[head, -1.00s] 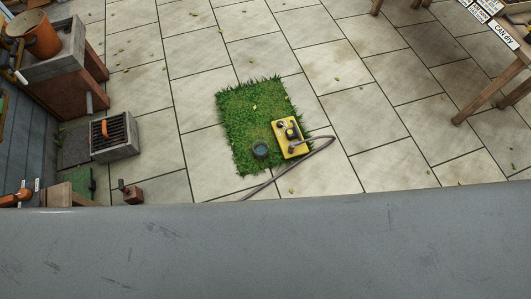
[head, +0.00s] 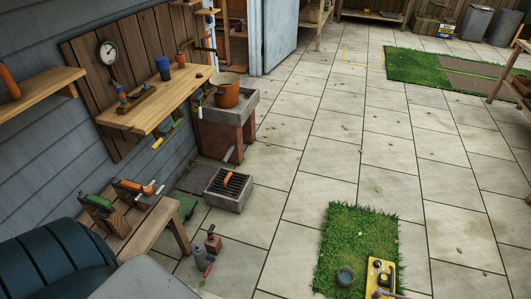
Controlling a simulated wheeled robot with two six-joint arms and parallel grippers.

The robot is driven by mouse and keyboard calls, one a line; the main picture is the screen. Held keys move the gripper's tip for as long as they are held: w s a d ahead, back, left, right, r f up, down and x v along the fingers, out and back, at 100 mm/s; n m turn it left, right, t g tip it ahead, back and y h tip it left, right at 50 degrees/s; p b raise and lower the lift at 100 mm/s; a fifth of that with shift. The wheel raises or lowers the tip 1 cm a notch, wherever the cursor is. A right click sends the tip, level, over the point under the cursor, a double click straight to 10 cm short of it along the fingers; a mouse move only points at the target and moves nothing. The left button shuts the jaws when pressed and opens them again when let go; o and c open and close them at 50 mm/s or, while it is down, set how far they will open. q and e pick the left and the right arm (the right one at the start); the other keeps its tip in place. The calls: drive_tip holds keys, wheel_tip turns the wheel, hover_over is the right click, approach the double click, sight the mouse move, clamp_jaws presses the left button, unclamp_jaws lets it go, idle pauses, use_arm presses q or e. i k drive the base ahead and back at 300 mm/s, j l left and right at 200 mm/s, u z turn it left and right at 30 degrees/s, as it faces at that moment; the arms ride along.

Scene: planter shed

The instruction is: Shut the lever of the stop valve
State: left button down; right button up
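I cannot tell for certain which thing is the stop valve. On a low wooden bench at the lower left, a fitting with a green handle (head: 97,202) and one with an orange handle (head: 132,185) are mounted on wooden blocks. A small red-brown block with a dark top (head: 213,243) stands on the paving beside a grey fitting with a red part (head: 202,260). A yellow box with dark knobs (head: 381,277) lies on the grass, partly cut off by the lower edge. Neither of my grippers is in view.
A stone sink (head: 238,110) holds an orange pot (head: 227,95). A grated block (head: 229,190) stands on the paving. The central paving (head: 340,150) is clear.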

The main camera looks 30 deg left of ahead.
sight(199, 101)
drive_tip(key=u, duration=1.55)
